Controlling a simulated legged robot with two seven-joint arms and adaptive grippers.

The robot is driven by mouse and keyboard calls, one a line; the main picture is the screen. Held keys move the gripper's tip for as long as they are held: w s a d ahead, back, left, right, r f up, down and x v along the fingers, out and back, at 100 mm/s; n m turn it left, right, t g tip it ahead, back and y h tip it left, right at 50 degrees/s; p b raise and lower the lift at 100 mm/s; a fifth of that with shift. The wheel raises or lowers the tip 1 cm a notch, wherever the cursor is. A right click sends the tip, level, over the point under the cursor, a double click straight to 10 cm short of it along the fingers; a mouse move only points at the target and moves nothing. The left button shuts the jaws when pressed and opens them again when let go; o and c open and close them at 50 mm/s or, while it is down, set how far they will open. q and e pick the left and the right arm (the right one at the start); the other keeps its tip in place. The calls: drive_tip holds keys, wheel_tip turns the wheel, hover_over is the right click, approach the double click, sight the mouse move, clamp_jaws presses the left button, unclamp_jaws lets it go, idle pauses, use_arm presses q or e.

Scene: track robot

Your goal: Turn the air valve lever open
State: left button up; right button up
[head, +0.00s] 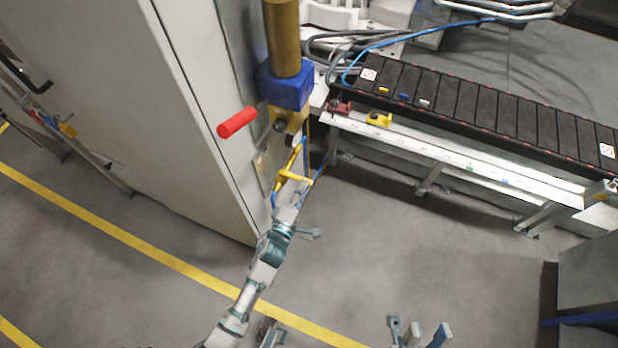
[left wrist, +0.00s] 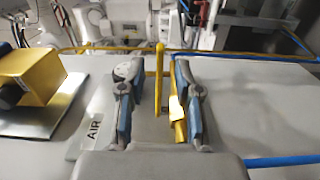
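The yellow air valve lever (head: 296,177) is on the narrow side of the grey cabinet, below the blue block. In the left wrist view, the lever (left wrist: 159,75) stands upright between the two fingers, with gaps to both sides. My left gripper (head: 291,190) is at the lever; the left wrist view shows its fingers (left wrist: 155,75) spread apart. Another yellow part (left wrist: 176,120) is partly hidden by the right-hand finger. An AIR label (left wrist: 93,131) lies to the left. My right gripper (head: 418,333) is low in the head view, fingers apart and empty, far from the lever.
A red handle (head: 238,122) sticks out left of the blue block (head: 285,86), under a brass cylinder (head: 282,38). The grey cabinet (head: 110,90) stands left. A black conveyor track (head: 480,105) runs along the right. Open floor (head: 420,250) lies in front.

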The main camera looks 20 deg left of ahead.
sight(296, 177)
use_arm(q)
drive_tip(key=w, duration=0.1)
drive_tip(key=w+a, duration=0.1)
drive_tip(key=w, duration=0.1)
drive_tip(key=shift+w+a+f+b, duration=0.15)
drive_tip(key=shift+w+f+b, duration=0.05)
drive_tip(key=shift+w+b, duration=0.1)
drive_tip(key=shift+d+r, duration=0.15)
drive_tip(key=shift+d, duration=0.35)
clamp_jaws()
drive_tip(key=shift+a, duration=0.25)
